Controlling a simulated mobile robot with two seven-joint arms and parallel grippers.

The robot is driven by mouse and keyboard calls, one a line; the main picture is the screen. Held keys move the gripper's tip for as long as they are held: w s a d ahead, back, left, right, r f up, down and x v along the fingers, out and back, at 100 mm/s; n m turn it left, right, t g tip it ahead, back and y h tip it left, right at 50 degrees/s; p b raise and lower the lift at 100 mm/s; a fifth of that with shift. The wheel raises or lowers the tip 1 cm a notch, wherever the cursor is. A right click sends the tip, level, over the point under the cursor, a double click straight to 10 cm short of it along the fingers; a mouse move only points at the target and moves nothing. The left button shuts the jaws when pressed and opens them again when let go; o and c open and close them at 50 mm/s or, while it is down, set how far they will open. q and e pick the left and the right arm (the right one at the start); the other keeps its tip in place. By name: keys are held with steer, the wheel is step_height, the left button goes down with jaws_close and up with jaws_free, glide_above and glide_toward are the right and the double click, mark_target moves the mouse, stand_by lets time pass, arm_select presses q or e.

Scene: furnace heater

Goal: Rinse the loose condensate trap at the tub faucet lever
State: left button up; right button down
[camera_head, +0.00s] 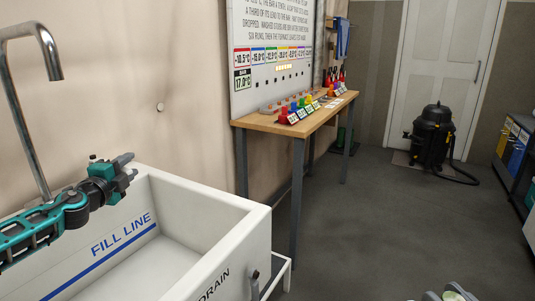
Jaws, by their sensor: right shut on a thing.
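The tub faucet (42,75) is a tall grey metal spout that rises at the left and curves over the white tub (235,235). My left gripper (131,166) is above the tub's back rim, its two dark fingers apart with nothing visible between them. A small grey part with a reddish tip (92,158) shows just behind the gripper; I cannot tell whether it is the faucet lever. I see no water from the spout. I cannot make out the condensate trap.
The tub wall has a blue fill line and a drain label, with a dark upright handle (255,284) at its front right. A wooden bench (310,122) with coloured items stands beyond. A black vacuum (434,135) is near the door. The floor between is clear. Pale green rounded parts show at the bottom right edge.

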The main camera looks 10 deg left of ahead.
arm_select(q)
steer(key=shift+c, duration=0.4)
jaws_close()
